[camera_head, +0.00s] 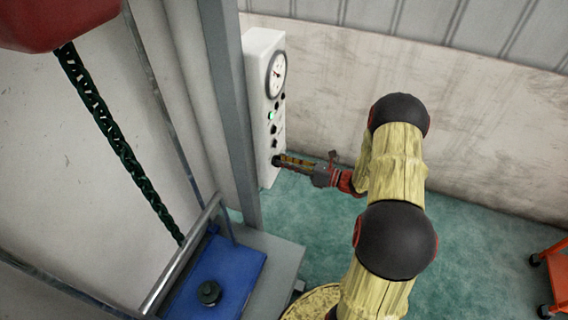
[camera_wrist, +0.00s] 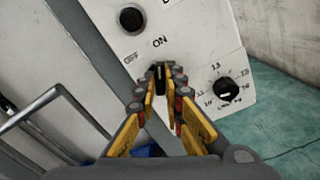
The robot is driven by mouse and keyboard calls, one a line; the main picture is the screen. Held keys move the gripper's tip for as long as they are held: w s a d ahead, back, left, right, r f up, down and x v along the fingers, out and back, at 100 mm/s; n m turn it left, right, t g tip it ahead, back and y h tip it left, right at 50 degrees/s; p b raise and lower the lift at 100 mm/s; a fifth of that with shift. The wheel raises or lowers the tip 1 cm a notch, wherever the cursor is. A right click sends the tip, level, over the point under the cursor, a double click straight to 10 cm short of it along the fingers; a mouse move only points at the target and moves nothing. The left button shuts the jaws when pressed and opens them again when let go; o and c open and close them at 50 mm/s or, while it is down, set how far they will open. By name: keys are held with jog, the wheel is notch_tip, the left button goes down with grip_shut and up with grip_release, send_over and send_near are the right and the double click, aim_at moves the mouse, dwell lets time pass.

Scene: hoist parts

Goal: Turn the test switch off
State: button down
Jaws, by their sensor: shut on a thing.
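The test switch (camera_wrist: 159,72) is a small black knob on the white control panel (camera_wrist: 203,30), with the labels OFF and ON printed above it in the wrist view. My gripper (camera_wrist: 158,76) has yellow and grey fingers, and its tips are closed around the knob. In the head view the panel (camera_head: 263,110) stands upright against a grey post, and my gripper (camera_head: 279,160) reaches its lower part from the right. The knob's exact pointing direction is hard to tell between the fingertips. A green light (camera_head: 271,115) is lit on the panel.
A numbered black dial (camera_wrist: 228,89) is right of the switch, and another black knob (camera_wrist: 131,19) is above left. A round gauge (camera_head: 276,74) tops the panel. A blue block (camera_head: 222,276), a metal rail and a hanging chain (camera_head: 112,137) are on the left. An orange cart (camera_head: 556,272) stands far right.

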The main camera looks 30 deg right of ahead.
jog(key=n+b, duration=0.7)
jog(key=n, duration=0.4)
jog(key=shift+a, duration=0.1)
jog(key=shift+n+b, duration=0.3)
dwell(0.4)
jog(key=c, duration=2)
grip_release()
jog(key=shift+o, duration=0.5)
jog(key=v, duration=1.2)
